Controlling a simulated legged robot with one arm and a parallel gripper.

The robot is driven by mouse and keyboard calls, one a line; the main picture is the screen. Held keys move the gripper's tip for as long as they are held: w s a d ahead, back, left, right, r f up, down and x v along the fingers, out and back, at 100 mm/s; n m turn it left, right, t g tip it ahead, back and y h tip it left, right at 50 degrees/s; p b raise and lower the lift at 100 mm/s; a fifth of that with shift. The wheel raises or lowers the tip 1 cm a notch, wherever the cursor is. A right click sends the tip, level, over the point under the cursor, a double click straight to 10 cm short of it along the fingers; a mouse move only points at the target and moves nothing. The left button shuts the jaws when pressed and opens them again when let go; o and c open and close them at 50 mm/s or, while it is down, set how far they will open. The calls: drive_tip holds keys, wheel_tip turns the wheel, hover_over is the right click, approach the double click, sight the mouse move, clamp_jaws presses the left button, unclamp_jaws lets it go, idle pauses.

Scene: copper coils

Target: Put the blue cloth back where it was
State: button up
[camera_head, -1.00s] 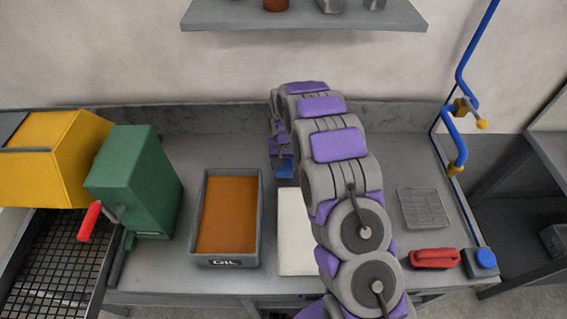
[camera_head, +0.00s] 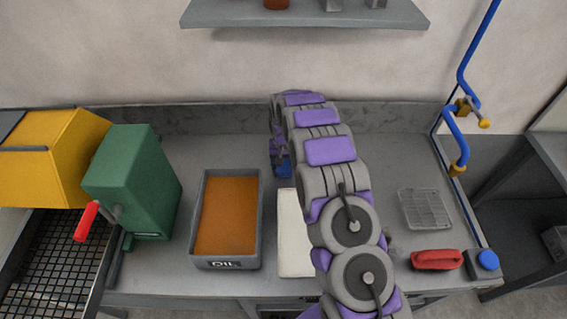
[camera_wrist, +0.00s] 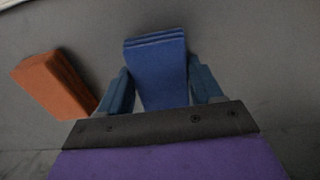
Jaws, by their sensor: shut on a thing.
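The blue cloth (camera_wrist: 158,72) is a folded blue stack between the two fingers of my gripper (camera_wrist: 160,88) in the wrist view. My gripper is shut on it. In the head view the blue cloth (camera_head: 284,171) shows as a small blue patch under my gripper (camera_head: 279,160), above the back middle of the grey bench (camera_head: 390,150). My arm covers much of that area, and I cannot tell whether the cloth touches the bench. A folded orange cloth-like stack (camera_wrist: 54,84) lies left of the blue cloth in the wrist view, apart from it.
An oil tray (camera_head: 257,215) and a white board (camera_head: 292,235) are at the front middle. A green box (camera_head: 130,185) with a red handle stands left. A wire rack (camera_head: 425,208), a red item (camera_head: 437,260) and a blue button (camera_head: 487,260) are right. A shelf (camera_head: 305,17) hangs above.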

sight(284, 164)
drive_tip(key=o, duration=1)
drive_tip(key=shift+d, duration=0.2)
drive_tip(key=shift+o, duration=0.2)
wheel_tip(284, 164, up, 12)
drive_tip(key=p, duration=0.2)
drive_tip(key=s+d+r, duration=0.4)
drive_tip(key=s+r, duration=0.4)
drive_tip(key=r, duration=0.2)
drive_tip(key=s+d+r+g, duration=0.1)
drive_tip(key=s+d+r, duration=0.1)
drive_tip(key=s+r, duration=0.35)
drive_tip(key=s+d+r, duration=0.2)
drive_tip(key=s+d, duration=0.1)
drive_tip(key=s, duration=0.5)
drive_tip(key=s+d, duration=0.2)
drive_tip(key=s, duration=1.1)
drive_tip(key=s+d+r, duration=0.1)
drive_tip(key=s+d, duration=0.1)
drive_tip(key=s, duration=1.1)
drive_tip(key=shift+s+r+g, duration=0.3)
drive_tip(key=shift+s+g, duration=0.05)
drive_tip(key=shift+g, duration=0.05)
drive_tip(key=shift+d, duration=0.1)
